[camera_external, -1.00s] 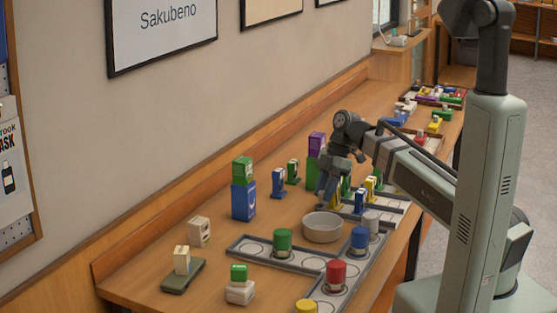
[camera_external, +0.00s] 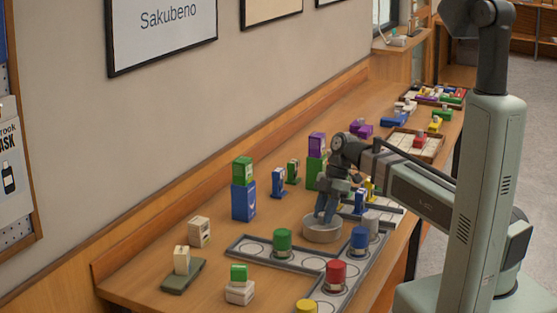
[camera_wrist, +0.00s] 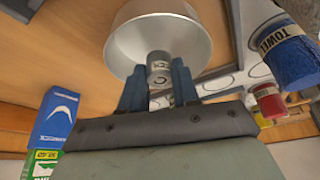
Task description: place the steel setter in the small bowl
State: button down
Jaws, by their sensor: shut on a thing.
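The small bowl (camera_external: 322,234) is a round pale grey bowl standing on the wooden table; it also shows in the wrist view (camera_wrist: 190,28). My gripper (camera_external: 325,217) is over the bowl with its fingertips down at the bowl's opening. In the wrist view my gripper (camera_wrist: 160,82) is shut on the steel setter (camera_wrist: 159,68), a small grey metal cylinder with a dark band. The setter appears in front of the bowl's inside. I cannot tell whether it touches the bowl's floor. The external view hides the setter behind the fingers and the bowl wall.
A grey tray with round slots (camera_external: 262,246) lies in front of the bowl, holding a green can (camera_external: 282,240), a red can (camera_external: 335,272) and a blue can (camera_external: 359,238). A blue box (camera_external: 243,202) stands to the left. Bare table lies between the box and the bowl.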

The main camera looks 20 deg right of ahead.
jog(key=shift+f, duration=1.55)
jog(key=shift+f, duration=0.15)
jog(key=c, duration=0.8)
grip_release()
jog(key=v, duration=1.2)
jog(key=shift+w+d, duration=0.1)
